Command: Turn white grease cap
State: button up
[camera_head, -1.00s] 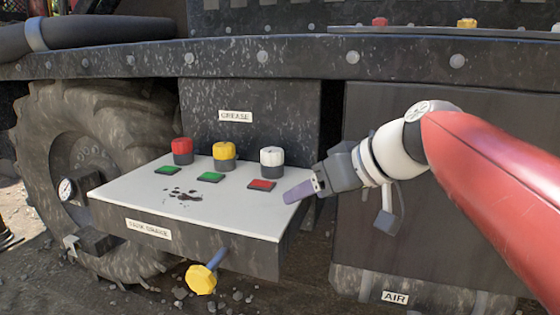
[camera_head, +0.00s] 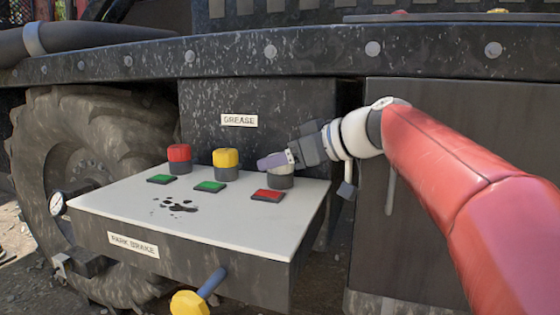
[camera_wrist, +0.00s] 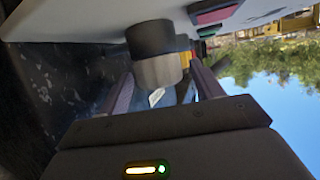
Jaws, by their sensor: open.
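The white grease cap (camera_head: 277,169) sits on its dark base (camera_head: 280,182) at the right of the row on the pale panel top, mostly hidden by my gripper (camera_head: 271,161). In the wrist view the cap (camera_wrist: 158,72) looks grey in shade, with its dark base (camera_wrist: 150,38) beyond it. My gripper (camera_wrist: 161,71) is open there, with one finger on each side of the cap. Whether the fingers touch it is hard to tell.
A yellow cap (camera_head: 226,157) and a red cap (camera_head: 179,153) stand to the left in the same row. Green and red pads lie before them. A dark splatter (camera_head: 175,204) marks the panel (camera_head: 235,222). The GREASE box (camera_head: 235,95) rises behind.

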jog(key=shift+w+a+f, duration=0.2)
jog(key=shift+w+a, duration=0.1)
jog(key=shift+a, duration=0.15)
jog(key=shift+c, duration=0.3)
jog(key=c, duration=0.9)
jog(key=shift+c, duration=0.2)
